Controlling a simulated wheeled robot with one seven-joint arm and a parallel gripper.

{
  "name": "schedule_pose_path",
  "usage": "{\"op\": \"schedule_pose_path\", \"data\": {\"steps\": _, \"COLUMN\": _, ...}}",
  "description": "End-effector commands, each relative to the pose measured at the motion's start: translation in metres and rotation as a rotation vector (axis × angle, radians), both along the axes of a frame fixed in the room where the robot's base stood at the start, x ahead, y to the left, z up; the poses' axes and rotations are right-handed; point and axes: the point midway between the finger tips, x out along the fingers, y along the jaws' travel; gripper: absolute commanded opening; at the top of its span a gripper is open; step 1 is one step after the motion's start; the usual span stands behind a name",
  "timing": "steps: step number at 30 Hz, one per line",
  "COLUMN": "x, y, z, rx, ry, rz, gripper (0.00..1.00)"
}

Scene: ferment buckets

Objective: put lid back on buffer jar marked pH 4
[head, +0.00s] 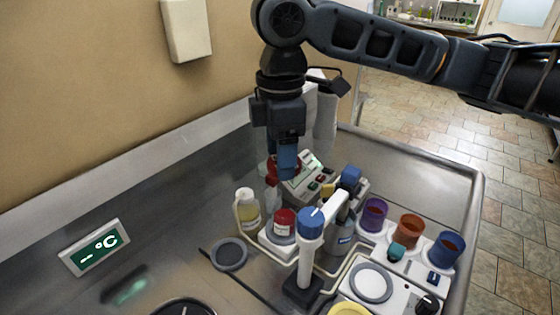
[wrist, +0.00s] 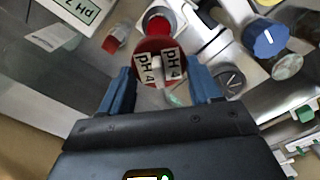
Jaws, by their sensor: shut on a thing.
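My gripper (head: 286,168) hangs above the bench, pointing down, behind the jars. In the wrist view, a red lid (wrist: 150,46) with two white "pH 4" labels lies between the blue fingers of my gripper (wrist: 160,92), which are shut on it. In the head view the lid shows only as a bit of red (head: 271,166) beside the fingers. A clear vessel (head: 271,198) shows below the fingers; I cannot tell whether it is the pH 4 jar. A jar with a red top (head: 284,217) stands in front, apart from the gripper.
A yellowish bottle (head: 248,212) stands left of the red-topped jar. A blue-topped stand (head: 311,224) rises close in front. Purple (head: 373,214), orange (head: 409,230) and blue (head: 445,248) cups stand at the right.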

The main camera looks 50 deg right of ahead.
Motion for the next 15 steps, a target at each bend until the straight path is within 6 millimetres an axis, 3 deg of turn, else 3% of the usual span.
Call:
{"op": "schedule_pose_path", "data": {"steps": 6, "x": -0.001, "y": 0.0, "z": 0.039, "rx": 0.0, "ry": 0.0, "rz": 0.003, "gripper": 0.31}}
{"op": "schedule_pose_path", "data": {"steps": 12, "x": -0.001, "y": 0.0, "z": -0.006, "rx": 0.0, "ry": 0.001, "rz": 0.003, "gripper": 0.31}}
{"op": "schedule_pose_path", "data": {"steps": 15, "x": -0.001, "y": 0.0, "z": -0.018, "rx": 0.0, "ry": 0.003, "rz": 0.003, "gripper": 0.31}}
